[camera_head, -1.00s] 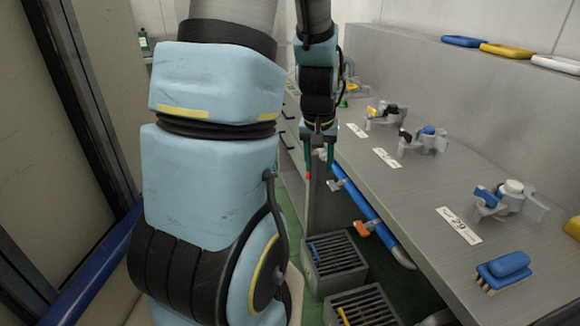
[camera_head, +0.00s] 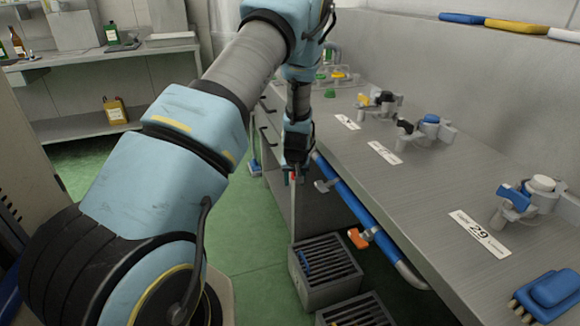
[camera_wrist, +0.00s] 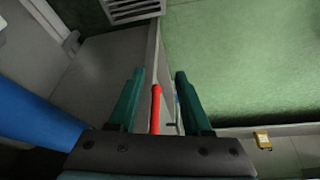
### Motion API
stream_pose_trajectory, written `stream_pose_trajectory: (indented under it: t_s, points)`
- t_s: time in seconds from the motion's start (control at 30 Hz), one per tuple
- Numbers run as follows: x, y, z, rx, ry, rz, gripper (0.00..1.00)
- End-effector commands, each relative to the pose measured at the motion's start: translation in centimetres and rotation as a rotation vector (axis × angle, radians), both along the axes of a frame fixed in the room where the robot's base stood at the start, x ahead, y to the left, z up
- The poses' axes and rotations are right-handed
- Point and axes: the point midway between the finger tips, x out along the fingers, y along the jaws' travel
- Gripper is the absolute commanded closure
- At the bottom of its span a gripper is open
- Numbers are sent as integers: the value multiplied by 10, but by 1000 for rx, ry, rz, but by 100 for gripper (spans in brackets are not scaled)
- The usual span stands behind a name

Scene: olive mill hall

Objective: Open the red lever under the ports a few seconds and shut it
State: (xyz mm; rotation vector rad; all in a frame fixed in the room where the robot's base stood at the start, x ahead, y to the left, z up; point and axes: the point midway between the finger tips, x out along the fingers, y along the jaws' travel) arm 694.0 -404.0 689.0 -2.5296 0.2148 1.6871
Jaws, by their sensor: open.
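The red lever (camera_head: 293,177) is a small red bar beside the blue pipe below the bench's front edge, largely hidden by my gripper in the head view. In the wrist view the red lever (camera_wrist: 156,108) stands between the two green fingers, with a gap on each side. My gripper (camera_wrist: 158,95) is open around it and does not appear to touch it. In the head view my gripper (camera_head: 292,172) hangs by the front edge, pointing down. The ports (camera_head: 425,130) are metal fittings with coloured handles along the bench top.
A blue pipe (camera_head: 345,195) runs under the bench edge, with a grey handle (camera_head: 326,185) and an orange handle (camera_head: 360,238) on it. Slatted grey crates (camera_head: 325,270) stand on the floor below. A blue brush (camera_head: 552,290) lies on the bench. Green floor is clear to the left.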

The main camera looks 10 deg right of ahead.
Motion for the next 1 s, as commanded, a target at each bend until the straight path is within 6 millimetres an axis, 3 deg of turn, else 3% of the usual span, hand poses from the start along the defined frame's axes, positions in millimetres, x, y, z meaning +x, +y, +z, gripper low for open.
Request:
stream_pose_trajectory:
  t_s: [0.3, 0.5, 1.0]
  points:
    - [63, -10, 2, 0, -1, 0, 51]
    - [89, -15, 1, 1, 1, -1, 51]
    - [92, -15, -11, 1, 2, -1, 51]
